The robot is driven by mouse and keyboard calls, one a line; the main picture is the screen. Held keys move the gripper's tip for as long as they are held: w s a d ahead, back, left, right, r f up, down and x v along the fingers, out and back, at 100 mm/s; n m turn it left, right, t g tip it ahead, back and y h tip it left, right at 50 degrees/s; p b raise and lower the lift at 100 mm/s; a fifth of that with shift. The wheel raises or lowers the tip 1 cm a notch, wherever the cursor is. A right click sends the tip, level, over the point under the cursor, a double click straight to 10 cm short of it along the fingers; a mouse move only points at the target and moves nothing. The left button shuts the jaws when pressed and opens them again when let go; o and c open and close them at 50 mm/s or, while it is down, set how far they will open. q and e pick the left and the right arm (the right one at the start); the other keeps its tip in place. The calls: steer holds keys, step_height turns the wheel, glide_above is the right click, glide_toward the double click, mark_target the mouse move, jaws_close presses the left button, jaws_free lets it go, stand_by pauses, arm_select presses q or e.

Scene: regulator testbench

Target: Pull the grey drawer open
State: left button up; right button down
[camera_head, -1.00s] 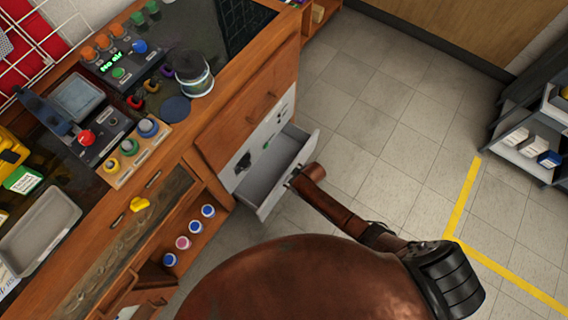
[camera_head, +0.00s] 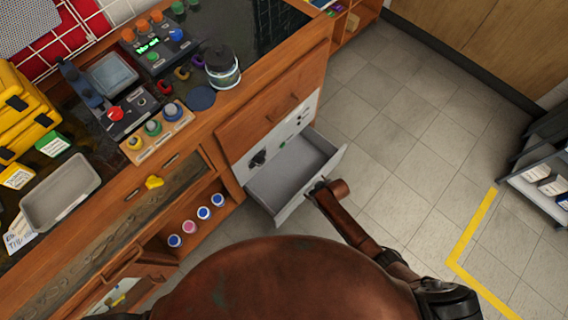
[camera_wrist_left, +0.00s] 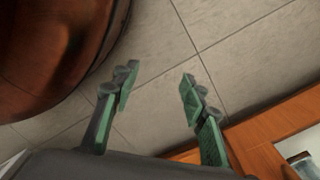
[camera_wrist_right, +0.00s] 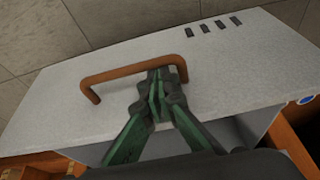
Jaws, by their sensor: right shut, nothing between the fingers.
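The grey drawer (camera_head: 290,178) stands pulled well out of the wooden bench, and its empty inside shows in the head view. Its pale grey front panel (camera_wrist_right: 235,65) with a brown bar handle (camera_wrist_right: 115,76) fills the right wrist view. My right gripper (camera_wrist_right: 160,82) is shut with nothing between its fingers, its tips at the right part of the handle; whether they touch it I cannot tell. In the head view the right gripper (camera_head: 318,188) is at the drawer's front edge. My left gripper (camera_wrist_left: 158,77) is open and empty above the floor, away from the drawer.
The bench top holds a tray (camera_head: 60,192), button boxes and a dark jar (camera_head: 222,68). Several small jars (camera_head: 190,227) sit on a shelf left of the drawer. A grey rack (camera_head: 545,165) stands at the right. The tiled floor (camera_head: 410,150) between is clear.

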arm_select(q)
steer(key=shift+r, duration=0.1)
arm_select(e)
steer(key=shift+d+r, duration=0.1)
arm_select(q)
steer(key=s+a+f+p, duration=0.1)
steer(key=s+p, duration=0.8)
steer(key=s, duration=0.4)
steer(key=shift+s+a+f+m, duration=0.2)
steer(key=shift+s+f+m, duration=0.15)
steer(key=shift+f+m, duration=0.05)
arm_select(e)
steer(key=v, duration=0.9)
steer(key=shift+r, duration=0.4)
steer(key=shift+s, duration=0.2)
